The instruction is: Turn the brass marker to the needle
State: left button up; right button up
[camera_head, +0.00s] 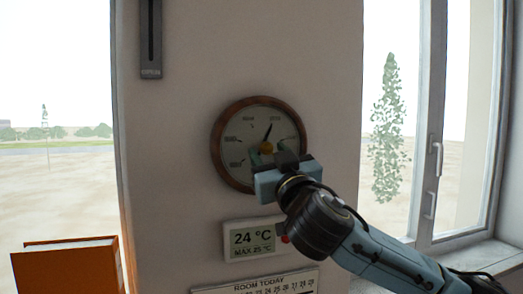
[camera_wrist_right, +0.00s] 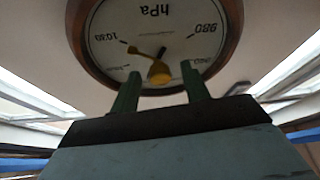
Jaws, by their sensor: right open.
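A round wood-rimmed barometer (camera_head: 217,140) hangs on the wall; the right wrist view shows its dial (camera_wrist_right: 110,22) upside down. Its dark needle (camera_head: 269,130) points up and slightly right in the head view. The brass marker (camera_head: 266,147) has a round hub at the dial's centre; in the right wrist view its hub and arm (camera_wrist_right: 158,70) show, the arm pointing to the upper left. My right gripper (camera_wrist_right: 160,76) is open, its green fingers on either side of the brass hub. I cannot tell whether they touch it. My gripper hides the lower right of the dial in the head view.
A thermometer display (camera_head: 250,239) reading 24 °C and a room calendar (camera_head: 262,284) are on the wall below. An orange box-like object (camera_head: 68,270) stands at lower left. A window with a handle (camera_head: 436,155) is at right. A dark slotted strip (camera_head: 150,40) hangs upper left.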

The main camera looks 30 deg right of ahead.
jog(key=shift+s, duration=0.1)
jog(key=shift+c, duration=0.4)
jog(key=c, duration=0.9)
jog(key=shift+n, duration=0.5)
